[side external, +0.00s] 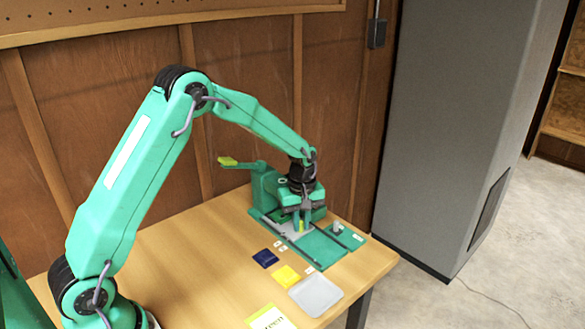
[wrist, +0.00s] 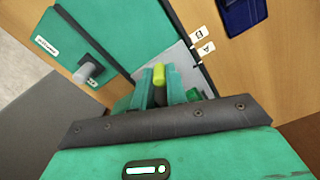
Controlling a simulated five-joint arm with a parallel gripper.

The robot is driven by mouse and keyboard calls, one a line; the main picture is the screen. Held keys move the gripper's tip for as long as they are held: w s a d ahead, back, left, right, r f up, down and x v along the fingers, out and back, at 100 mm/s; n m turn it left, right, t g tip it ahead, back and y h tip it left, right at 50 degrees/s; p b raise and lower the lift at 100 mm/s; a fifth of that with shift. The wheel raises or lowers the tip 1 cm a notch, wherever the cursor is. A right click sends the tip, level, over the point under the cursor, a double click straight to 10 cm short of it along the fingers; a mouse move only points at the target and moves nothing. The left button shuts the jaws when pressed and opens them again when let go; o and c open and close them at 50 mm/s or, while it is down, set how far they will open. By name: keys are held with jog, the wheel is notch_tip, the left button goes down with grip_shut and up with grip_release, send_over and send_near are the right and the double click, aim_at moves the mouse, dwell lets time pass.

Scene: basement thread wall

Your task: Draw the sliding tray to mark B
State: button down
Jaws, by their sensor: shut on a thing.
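The sliding tray is a light grey plate (side external: 287,229) in a green base with dark rails; it also shows in the wrist view (wrist: 173,58). A yellow-green post (wrist: 159,76) stands up from it. My gripper (side external: 301,224) points down over the tray, and its two green fingers (wrist: 159,84) are shut on the post. White labels B (wrist: 198,33) and A (wrist: 205,48) sit beside the right rail in the wrist view. The tray's front edge lies close to these labels; its exact alignment is hard to tell. My gripper hides the tray's rear part.
A grey knob (wrist: 88,71) stands on a labelled green panel beside the track. A yellow-ended lever (side external: 229,161) sticks out behind the base. A dark blue item (side external: 265,258), a yellow block (side external: 286,276) and a pale dish (side external: 316,294) lie in front. The table's left part is clear.

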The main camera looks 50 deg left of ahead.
jog(key=shift+d, duration=1.2)
jog(key=c, duration=1.4)
grip_release()
jog(key=shift+r, duration=0.15)
jog(key=shift+r, duration=2.9)
jog(key=shift+r, duration=2)
